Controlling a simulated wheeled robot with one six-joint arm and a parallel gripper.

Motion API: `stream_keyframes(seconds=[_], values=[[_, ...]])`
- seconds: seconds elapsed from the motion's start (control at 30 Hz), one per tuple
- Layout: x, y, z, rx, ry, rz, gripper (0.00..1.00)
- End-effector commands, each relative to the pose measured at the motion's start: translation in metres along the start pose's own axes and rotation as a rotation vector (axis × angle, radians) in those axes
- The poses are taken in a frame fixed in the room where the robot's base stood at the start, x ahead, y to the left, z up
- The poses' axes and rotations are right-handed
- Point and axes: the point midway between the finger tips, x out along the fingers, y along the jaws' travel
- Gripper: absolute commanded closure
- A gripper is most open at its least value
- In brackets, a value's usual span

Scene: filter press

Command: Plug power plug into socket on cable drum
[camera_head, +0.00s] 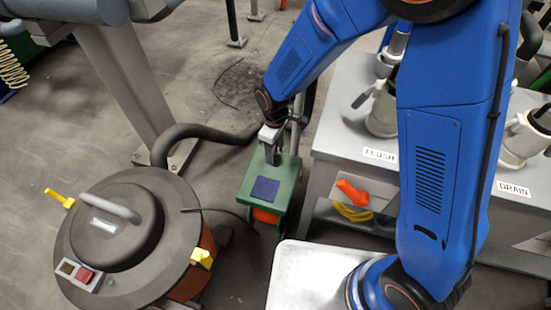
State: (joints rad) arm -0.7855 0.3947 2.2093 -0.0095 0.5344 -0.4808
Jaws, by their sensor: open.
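My gripper (273,157) points down over the back part of a small green stand (284,178) in the middle of the head view. Its jaws are open, but the gap between them is small and dark in the picture. A dark blue square pad (265,189) lies on the stand's top, just in front of the gripper. Something orange-red (265,216) shows under the stand's top; I cannot tell whether it is the cable drum. A thin dark cable (222,211) runs from the vacuum toward the stand. I cannot make out the plug or the socket.
An industrial vacuum (152,215) with yellow latches and a thick black hose (196,131) stands left of the stand. A grey bench (350,135) with valves labelled FLUSH and DRAIN is at right. A grey post (125,70) rises behind the vacuum. Bare floor (205,90) lies behind the stand.

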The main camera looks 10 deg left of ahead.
Motion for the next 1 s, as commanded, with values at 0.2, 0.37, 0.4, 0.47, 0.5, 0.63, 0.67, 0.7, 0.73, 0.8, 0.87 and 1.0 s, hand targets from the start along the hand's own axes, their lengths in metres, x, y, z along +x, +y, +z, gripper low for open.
stream_keyframes(seconds=[0.2,0.37,0.4,0.47,0.5,0.63,0.67,0.7,0.73,0.8,0.87,1.0], values=[[0.028,-0.003,0.002,0.0,-0.003,-0.001,0.46],[0.034,-0.002,0.002,0.0,0.0,0.0,0.46],[0.034,-0.002,0.002,0.0,0.0,0.0,0.46],[0.034,-0.002,0.002,0.0,0.0,0.0,0.46],[0.034,-0.002,0.002,0.0,0.0,0.0,0.46],[0.034,-0.002,0.002,0.0,0.0,0.0,0.46],[0.034,-0.002,0.002,0.0,0.0,0.0,0.46],[0.034,-0.002,0.002,0.0,0.0,0.0,0.53],[0.034,-0.002,0.002,0.0,0.0,0.0,0.6],[0.034,-0.002,0.002,0.0,0.0,0.0,0.77],[0.034,-0.002,0.002,0.0,0.0,0.0,0.88],[0.034,-0.002,0.002,0.0,0.0,0.0,0.88]])
